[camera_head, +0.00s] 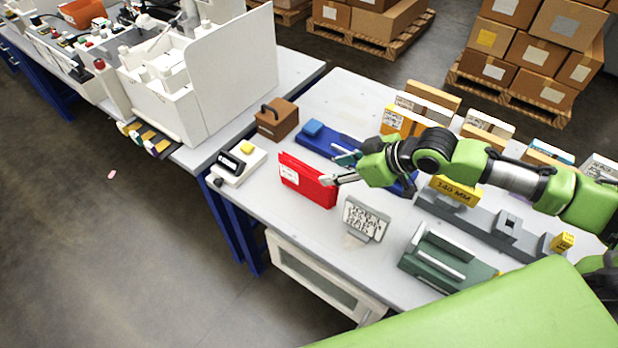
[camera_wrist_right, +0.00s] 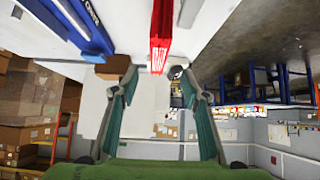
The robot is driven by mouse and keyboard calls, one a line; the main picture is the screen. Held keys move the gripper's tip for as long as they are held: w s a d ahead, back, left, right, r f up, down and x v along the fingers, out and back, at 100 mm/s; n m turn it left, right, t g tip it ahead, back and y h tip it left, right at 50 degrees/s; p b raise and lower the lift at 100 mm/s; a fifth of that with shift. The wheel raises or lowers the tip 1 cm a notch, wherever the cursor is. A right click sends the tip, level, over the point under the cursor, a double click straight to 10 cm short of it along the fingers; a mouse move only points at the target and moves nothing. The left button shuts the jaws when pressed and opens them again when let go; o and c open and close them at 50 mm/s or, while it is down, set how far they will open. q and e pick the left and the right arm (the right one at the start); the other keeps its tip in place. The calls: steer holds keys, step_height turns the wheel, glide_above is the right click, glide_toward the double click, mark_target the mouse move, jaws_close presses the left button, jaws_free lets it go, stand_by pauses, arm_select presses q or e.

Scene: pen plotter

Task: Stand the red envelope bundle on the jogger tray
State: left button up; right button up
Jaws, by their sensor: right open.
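The red envelope bundle (camera_head: 307,182) stands upright on the table near its left edge, with a white label on its face. My right gripper (camera_head: 342,168) is open at the bundle's right end. In the right wrist view the bundle (camera_wrist_right: 161,38) lies in line with the gap between the open fingers (camera_wrist_right: 158,75), and they do not close on it. A long blue unit (camera_head: 345,144) behind the bundle, partly hidden by my right arm, looks like the jogger tray. It also shows in the right wrist view (camera_wrist_right: 84,28) with white lettering. My left gripper is not in view.
A brown block with a handle (camera_head: 277,118) and a white device with a yellow button (camera_head: 238,162) stand left of the bundle. A labelled sign (camera_head: 365,218) and a grey-green rack (camera_head: 442,262) stand in front. Several boxes (camera_head: 425,103) line the back.

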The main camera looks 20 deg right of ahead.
mark_target(314, 174)
steer(key=x, duration=0.5)
steer(key=p+x, duration=0.1)
steer(key=x, duration=0.1)
steer(key=shift+w+d+f, duration=0.2)
steer(key=shift+d+f, duration=0.1)
steer(key=shift+f, duration=0.15)
steer(key=p+x, duration=0.1)
steer(key=x, duration=0.3)
steer(key=shift+a+p, duration=0.3)
steer(key=shift+p, duration=0.05)
steer(key=shift+w+a+f, duration=0.25)
steer(key=shift+w+f, duration=0.15)
steer(key=shift+f, duration=0.1)
jaws_close()
